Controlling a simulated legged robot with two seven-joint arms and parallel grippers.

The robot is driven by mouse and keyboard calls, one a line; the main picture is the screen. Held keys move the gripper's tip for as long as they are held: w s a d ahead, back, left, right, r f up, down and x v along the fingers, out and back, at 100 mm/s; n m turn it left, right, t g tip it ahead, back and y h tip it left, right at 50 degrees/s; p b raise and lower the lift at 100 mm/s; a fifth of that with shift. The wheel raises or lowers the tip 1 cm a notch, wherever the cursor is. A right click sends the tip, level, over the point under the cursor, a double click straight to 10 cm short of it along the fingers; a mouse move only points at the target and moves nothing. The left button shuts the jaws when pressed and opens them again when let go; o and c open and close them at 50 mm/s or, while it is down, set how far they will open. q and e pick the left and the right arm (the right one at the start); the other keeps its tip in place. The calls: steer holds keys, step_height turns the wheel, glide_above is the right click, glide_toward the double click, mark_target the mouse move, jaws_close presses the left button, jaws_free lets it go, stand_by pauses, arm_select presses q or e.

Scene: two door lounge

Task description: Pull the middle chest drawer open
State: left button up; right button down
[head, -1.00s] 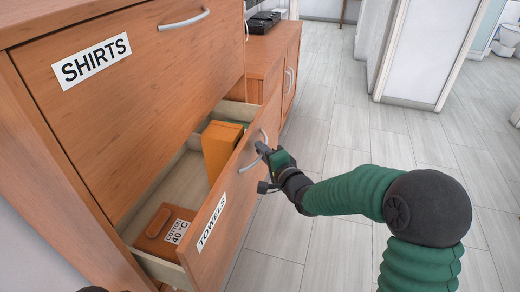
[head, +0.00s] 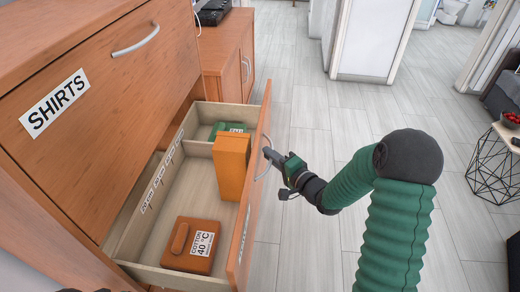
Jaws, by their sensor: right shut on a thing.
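The middle chest drawer (head: 258,160), with an orange-brown wooden front, stands well open below the drawer labelled SHIRTS (head: 100,120). Its TOWELS label shows only edge-on now. My right gripper (head: 268,158) is shut on the drawer's curved metal handle (head: 264,170), at the outer side of the front. Inside the drawer lie an orange-brown box labelled COTTON 40 °C (head: 183,232), an upright orange box (head: 231,165) and a green item (head: 222,131) in the far compartment. My left gripper is out of view.
A lower wooden cabinet (head: 226,60) with dark devices on top stands beyond the chest. A white wall block (head: 375,40) stands farther back. A wire-frame side table (head: 492,165) is at the right. Grey floor (head: 310,110) is clear beside the drawer.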

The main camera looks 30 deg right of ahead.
steer(key=shift+s+d+f, duration=0.3)
steer(key=shift+s+f, duration=0.05)
steer(key=shift+s, duration=0.05)
steer(key=c, duration=1.7)
jaws_free()
steer(key=shift+c, duration=0.2)
steer(key=shift+r, duration=0.1)
steer(key=shift+w+r, duration=0.1)
steer(key=p+v, duration=0.5)
steer(key=v, duration=1.1)
steer(key=shift+s+d+p, duration=0.25)
steer(key=shift+s+p, duration=0.05)
steer(key=shift+s, duration=0.1)
